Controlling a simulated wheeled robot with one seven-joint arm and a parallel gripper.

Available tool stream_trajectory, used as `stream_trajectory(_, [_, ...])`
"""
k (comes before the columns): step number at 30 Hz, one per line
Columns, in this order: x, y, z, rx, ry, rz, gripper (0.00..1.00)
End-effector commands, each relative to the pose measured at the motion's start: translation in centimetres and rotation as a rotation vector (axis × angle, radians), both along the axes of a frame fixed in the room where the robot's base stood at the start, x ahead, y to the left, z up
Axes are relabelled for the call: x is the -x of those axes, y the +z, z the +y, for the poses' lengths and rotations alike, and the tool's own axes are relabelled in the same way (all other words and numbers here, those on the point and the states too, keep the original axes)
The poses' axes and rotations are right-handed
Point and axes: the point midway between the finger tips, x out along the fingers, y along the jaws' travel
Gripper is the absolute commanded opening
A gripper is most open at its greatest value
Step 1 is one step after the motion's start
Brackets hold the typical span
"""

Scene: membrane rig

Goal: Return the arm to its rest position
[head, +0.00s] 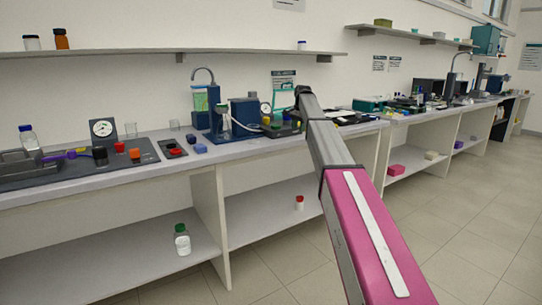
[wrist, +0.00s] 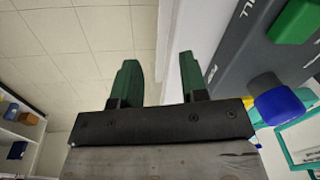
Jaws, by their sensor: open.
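My arm (head: 340,165) reaches from the lower right of the head view up over the bench, with its far end in front of the bench equipment. In the head view I cannot make out the fingers at its end. In the wrist view, my gripper (wrist: 157,77) shows two green fingers standing well apart, with nothing between them. A grey panel (wrist: 245,60) with white lettering, a green block (wrist: 294,21) and a blue knob (wrist: 278,101) is close on the right of the fingers. I cannot tell how far the panel is from them.
The long bench (head: 90,190) holds a dial gauge (head: 103,130), a blue pump-like rig (head: 215,120) and several small parts. A wall shelf (head: 150,53) runs above it. A green-capped bottle (head: 182,240) stands on the lower shelf. The tiled floor (head: 470,220) at right is clear.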

Motion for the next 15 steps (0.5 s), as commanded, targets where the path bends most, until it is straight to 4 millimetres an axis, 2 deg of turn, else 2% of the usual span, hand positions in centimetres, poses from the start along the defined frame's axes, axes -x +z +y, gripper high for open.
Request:
stream_trajectory(1, [3.2,-3.7,-0.4,0.007,0.029,0.008,0.40])
stream_trajectory(6, [10.0,-13.1,-1.4,0.031,0.143,0.016,0.40])
stream_trajectory(11, [17.1,-21.0,-2.2,0.051,0.252,0.026,0.40])
stream_trajectory(15, [23.9,-26.8,-2.9,0.068,0.349,0.035,0.40])
